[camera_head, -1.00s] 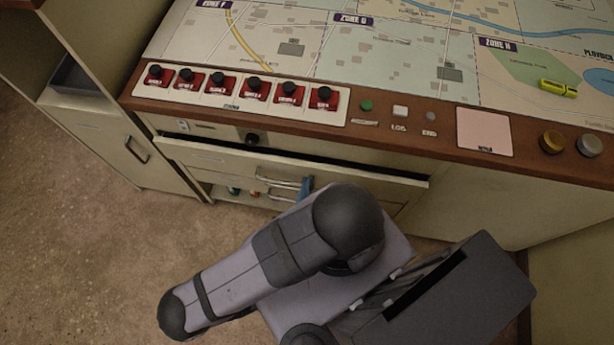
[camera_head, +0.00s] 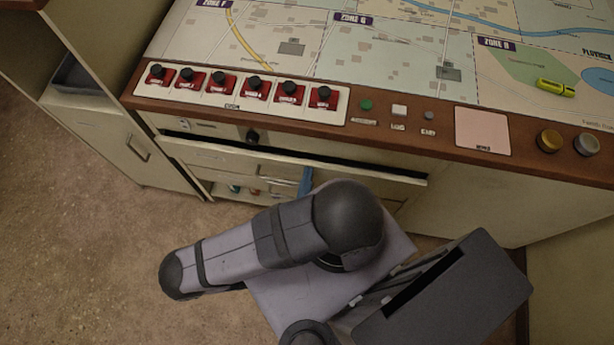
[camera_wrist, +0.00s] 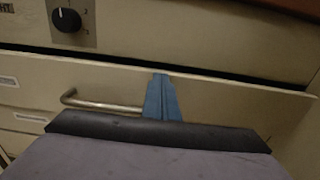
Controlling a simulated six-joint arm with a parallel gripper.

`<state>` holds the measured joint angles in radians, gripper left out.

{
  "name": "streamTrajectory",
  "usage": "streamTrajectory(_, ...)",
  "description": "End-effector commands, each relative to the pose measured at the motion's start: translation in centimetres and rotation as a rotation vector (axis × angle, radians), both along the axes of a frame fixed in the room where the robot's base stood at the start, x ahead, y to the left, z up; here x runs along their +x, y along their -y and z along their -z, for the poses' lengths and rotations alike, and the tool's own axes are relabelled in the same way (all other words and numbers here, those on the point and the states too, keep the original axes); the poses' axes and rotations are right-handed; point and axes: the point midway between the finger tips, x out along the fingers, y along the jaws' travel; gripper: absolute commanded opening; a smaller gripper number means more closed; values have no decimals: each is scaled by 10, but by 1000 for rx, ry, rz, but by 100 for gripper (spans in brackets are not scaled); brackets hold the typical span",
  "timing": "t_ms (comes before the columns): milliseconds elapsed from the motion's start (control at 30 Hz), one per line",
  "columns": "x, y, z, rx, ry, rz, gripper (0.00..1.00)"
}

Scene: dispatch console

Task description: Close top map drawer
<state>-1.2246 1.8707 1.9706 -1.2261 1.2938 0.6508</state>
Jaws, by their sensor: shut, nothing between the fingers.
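The top map drawer (camera_head: 215,159) is a cream front under the console's wooden edge. It stands slightly out, with a dark gap along its top. In the wrist view its front (camera_wrist: 225,98) spans the picture, with a metal bar handle (camera_wrist: 100,105) left of centre. My gripper (camera_wrist: 160,82) shows as blue fingers, shut and empty. Its tips are at the drawer front, just right of the handle's visible part; whether they touch cannot be told. In the head view the blue fingers (camera_head: 306,180) are partly hidden by my arm.
Lower drawers (camera_wrist: 22,120) lie beneath. A black knob (camera_wrist: 66,20) sits on the panel above. Red switches (camera_head: 254,90) line the console edge, with a map (camera_head: 390,65) behind. A cabinet (camera_head: 105,140) stands at left. Open floor lies at lower left.

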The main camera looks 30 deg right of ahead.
Motion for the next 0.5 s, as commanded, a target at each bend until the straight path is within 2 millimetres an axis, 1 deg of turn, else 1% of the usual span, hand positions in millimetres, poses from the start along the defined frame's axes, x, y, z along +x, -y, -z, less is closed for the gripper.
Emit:
streamTrajectory(167,5,5,-1,-6,-1,7,0)
streamTrajectory(500,22,23,-2,-11,-4,9,0)
